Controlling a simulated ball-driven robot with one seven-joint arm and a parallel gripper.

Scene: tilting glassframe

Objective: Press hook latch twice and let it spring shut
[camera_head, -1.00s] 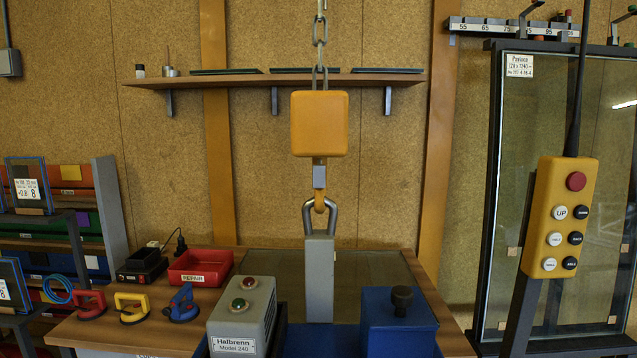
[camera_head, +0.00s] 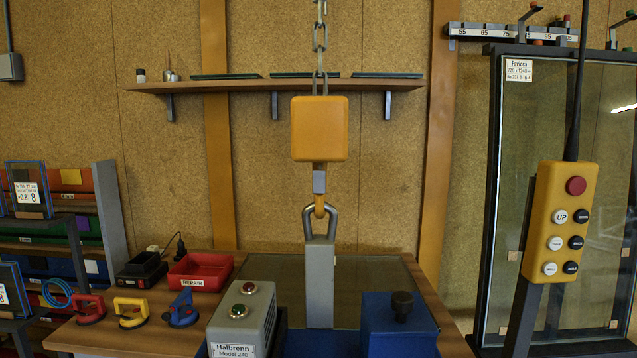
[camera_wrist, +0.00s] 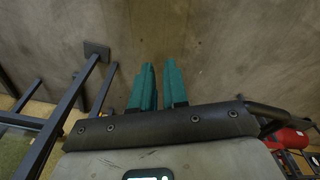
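A yellow hook block (camera_head: 319,129) hangs on a chain (camera_head: 320,38) in the middle of the head view. Below it a short grey piece (camera_head: 319,182) leads to a small yellow hook (camera_head: 319,206). The hook meets a steel shackle (camera_head: 334,222) on top of an upright grey bar (camera_head: 320,285). The latch is too small to make out clearly. My gripper (camera_wrist: 159,66) shows only in the wrist view, with two teal fingers and a narrow gap between them. It is empty, and faces a plain brown-grey surface. The hook is not in the wrist view.
A yellow button pendant (camera_head: 560,222) hangs at the right before a framed glass pane (camera_head: 510,150). A grey button box (camera_head: 242,318) and a blue block (camera_head: 398,325) flank the bar. A red tray (camera_head: 200,271) and coloured suction lifters (camera_head: 131,311) lie on the bench at left.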

